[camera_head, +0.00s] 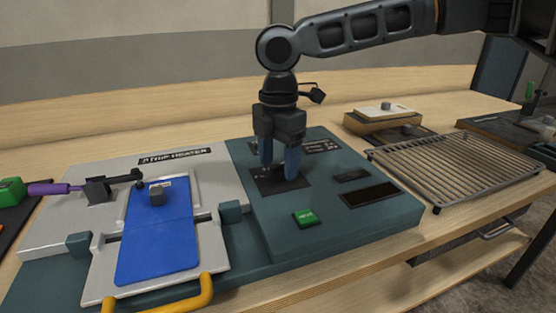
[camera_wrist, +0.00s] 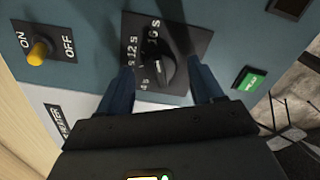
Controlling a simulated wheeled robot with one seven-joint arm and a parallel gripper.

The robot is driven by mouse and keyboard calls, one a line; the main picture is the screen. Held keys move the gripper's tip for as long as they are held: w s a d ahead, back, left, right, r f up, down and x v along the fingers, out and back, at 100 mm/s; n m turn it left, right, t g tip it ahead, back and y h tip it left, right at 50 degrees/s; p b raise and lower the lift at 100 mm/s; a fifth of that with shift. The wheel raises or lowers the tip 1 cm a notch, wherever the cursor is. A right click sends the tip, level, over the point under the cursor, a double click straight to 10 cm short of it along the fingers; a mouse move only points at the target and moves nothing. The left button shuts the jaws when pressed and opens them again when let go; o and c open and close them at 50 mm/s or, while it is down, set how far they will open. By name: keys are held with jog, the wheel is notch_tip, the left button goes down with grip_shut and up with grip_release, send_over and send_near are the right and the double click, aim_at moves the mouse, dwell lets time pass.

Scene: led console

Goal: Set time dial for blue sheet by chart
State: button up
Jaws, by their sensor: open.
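The time dial (camera_wrist: 153,70) is a dark round knob on a black plate in the wrist view, with white marks including 12 s and 16 s; other marks are partly hidden. My gripper (camera_wrist: 160,66) is open, with its blue fingers on either side of the dial; I cannot tell whether they touch it. In the head view my gripper (camera_head: 279,172) points down over the black dial plate (camera_head: 268,186) and hides the knob. The blue sheet (camera_head: 160,250) lies flat on the strip heater's left bed. I cannot make out a readable chart.
A green button (camera_head: 305,218) is on the console's front right, beside a dark display (camera_head: 369,194). A yellow-tipped ON/OFF switch (camera_wrist: 38,52) is left of the dial in the wrist view. A wire rack (camera_head: 455,165) stands right. A yellow handle (camera_head: 190,298) is in front.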

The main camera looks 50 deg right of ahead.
jog(key=shift+f, duration=0.1)
jog(key=c, duration=1.1)
jog(key=shift+o, duration=0.2)
jog(key=shift+n+p, duration=0.3)
jog(key=shift+p, duration=0.15)
jog(key=n+p, duration=0.2)
jog(key=p, duration=0.1)
jog(key=shift+r, duration=0.25)
jog(key=n+p, duration=0.3)
jog(key=n, duration=0.2)
jog(key=shift+f, duration=0.2)
jog(key=n, duration=0.4)
jog(key=shift+f+n, duration=0.1)
jog(key=shift+n, duration=0.2)
jog(key=n, duration=0.5)
jog(key=shift+n+b, duration=0.3)
